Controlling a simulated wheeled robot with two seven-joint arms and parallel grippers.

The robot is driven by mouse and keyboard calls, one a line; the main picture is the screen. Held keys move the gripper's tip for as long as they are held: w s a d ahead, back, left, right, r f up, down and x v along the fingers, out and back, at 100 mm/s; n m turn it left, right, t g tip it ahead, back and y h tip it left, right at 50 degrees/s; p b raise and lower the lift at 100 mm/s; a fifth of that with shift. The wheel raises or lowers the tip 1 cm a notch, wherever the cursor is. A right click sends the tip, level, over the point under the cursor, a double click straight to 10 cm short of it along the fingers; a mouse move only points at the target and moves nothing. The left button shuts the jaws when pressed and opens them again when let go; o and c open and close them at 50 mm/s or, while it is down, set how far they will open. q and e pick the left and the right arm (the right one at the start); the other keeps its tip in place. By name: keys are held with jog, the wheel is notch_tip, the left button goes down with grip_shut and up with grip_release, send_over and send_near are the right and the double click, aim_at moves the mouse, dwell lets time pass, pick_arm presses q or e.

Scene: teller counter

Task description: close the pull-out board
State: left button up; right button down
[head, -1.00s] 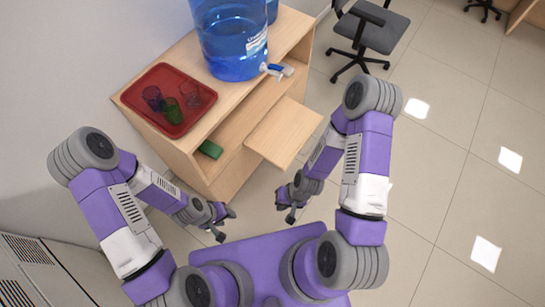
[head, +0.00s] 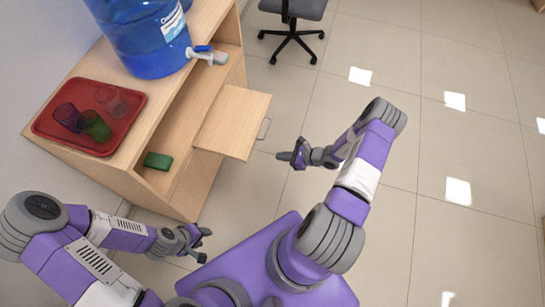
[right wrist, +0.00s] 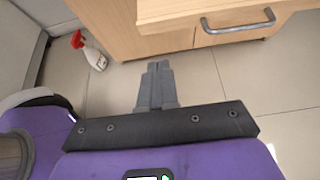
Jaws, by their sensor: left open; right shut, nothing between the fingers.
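The pull-out board (head: 232,122) is a pale wooden panel sticking out of the right side of the wooden cabinet, with a grey bar handle (head: 264,128) on its outer edge. In the right wrist view the board (right wrist: 180,12) and its handle (right wrist: 238,27) show at the top. My right gripper (head: 281,156) is shut and empty, just beyond the handle and apart from it; its closed fingers (right wrist: 159,66) show below the board in the wrist view. My left gripper (head: 204,245) is open and empty, low in front of the cabinet.
The cabinet top (head: 75,95) bears a red tray (head: 58,137) with several tumblers and a blue water jug (head: 150,40) with a tap. A green box (head: 158,161) lies on an inner shelf. A spray bottle (right wrist: 90,50) stands on the floor.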

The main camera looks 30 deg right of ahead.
aim_at(249, 154)
jog(key=b+x, duration=0.1)
jog(key=x, duration=0.3)
jog(key=r+b+x, duration=0.1)
jog(key=x, duration=0.3)
jog(key=b+x, duration=0.1)
jog(key=x, duration=0.3)
jog(key=shift+w+a+r+b, duration=0.3)
jog(key=shift+w+a, duration=0.05)
jog(key=shift+a, duration=0.05)
pick_arm(q)
notch_tip(249, 154, down, 4)
jog(key=shift+r, duration=0.1)
